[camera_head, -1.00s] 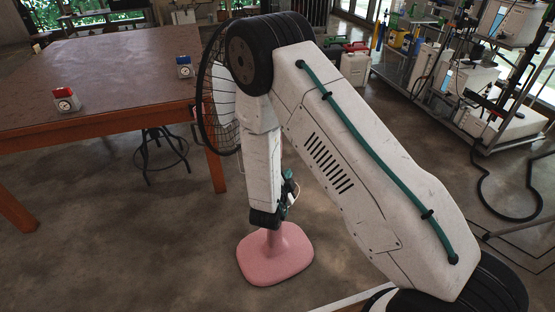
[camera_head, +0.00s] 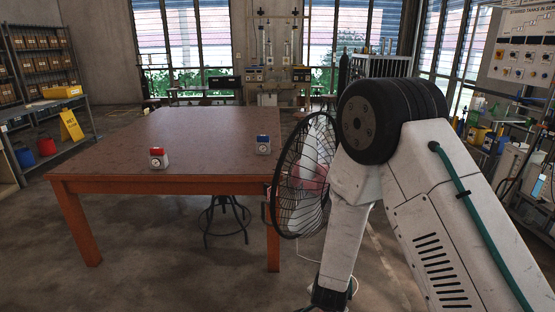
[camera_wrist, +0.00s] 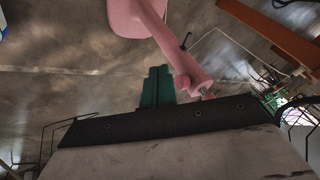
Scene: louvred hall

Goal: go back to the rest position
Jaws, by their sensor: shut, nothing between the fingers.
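My arm crosses the right side of the head view and bends down toward the floor. My gripper (camera_wrist: 157,87) shows in the wrist view as two green fingers lying together, shut and empty. In the head view its fingers are not clear at the bottom edge. A standing fan with a black wire cage (camera_head: 303,175) is just left of my forearm in the head view, partly behind my arm. In the wrist view its pink stand (camera_wrist: 160,28) is close beyond my fingers, with an apparent gap between them.
A brown table (camera_head: 200,135) bears a red-topped timer (camera_head: 158,158) and a blue-topped timer (camera_head: 263,145). A stool (camera_head: 226,220) is under it. Shelving (camera_head: 42,70) and a yellow sign (camera_head: 71,126) stand at the left. Floor in front of the table is clear.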

